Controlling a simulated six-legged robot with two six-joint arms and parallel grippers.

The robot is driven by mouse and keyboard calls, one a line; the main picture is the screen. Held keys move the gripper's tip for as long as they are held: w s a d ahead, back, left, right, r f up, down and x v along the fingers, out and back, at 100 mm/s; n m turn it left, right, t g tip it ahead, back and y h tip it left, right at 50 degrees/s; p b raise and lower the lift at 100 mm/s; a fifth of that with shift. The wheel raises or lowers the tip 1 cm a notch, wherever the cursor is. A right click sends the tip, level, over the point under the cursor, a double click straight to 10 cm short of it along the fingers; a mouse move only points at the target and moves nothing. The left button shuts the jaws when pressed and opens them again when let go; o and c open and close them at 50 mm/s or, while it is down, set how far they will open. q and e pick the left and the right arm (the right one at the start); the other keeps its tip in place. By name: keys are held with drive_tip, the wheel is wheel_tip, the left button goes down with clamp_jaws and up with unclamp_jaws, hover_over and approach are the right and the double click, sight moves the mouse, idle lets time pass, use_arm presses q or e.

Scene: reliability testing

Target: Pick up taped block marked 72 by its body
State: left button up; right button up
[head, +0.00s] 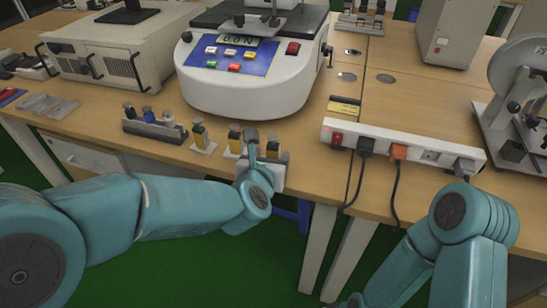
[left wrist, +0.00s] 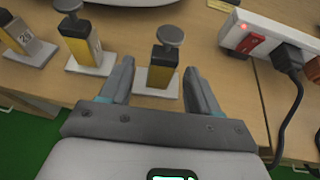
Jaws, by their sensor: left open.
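Three yellow-and-black taped blocks with round grey knobs stand on small white plates near the table's front edge. The left block (head: 200,138) has a white label in the left wrist view (left wrist: 27,42), its number too small to read surely. The middle block (head: 235,140) also shows in the left wrist view (left wrist: 86,48). The right block (head: 273,146) stands upright between my open left fingers, in line with them in the left wrist view (left wrist: 162,68). I cannot read 72 on any block. My left gripper (head: 262,150) is open, holding nothing; it shows in the wrist view (left wrist: 158,85). My right gripper is out of view.
A white power strip (head: 400,146) with plugs and hanging cords lies to the right. A white tester (head: 250,80) with a display stands behind the blocks. A grey rack (head: 155,130) of small parts stands left. Bare tabletop (head: 300,140) lies between blocks and strip.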

sight(272, 154)
use_arm(q)
drive_tip(key=x, duration=0.3)
drive_tip(key=shift+w+d+f, duration=0.1)
drive_tip(key=shift+w, duration=0.05)
clamp_jaws()
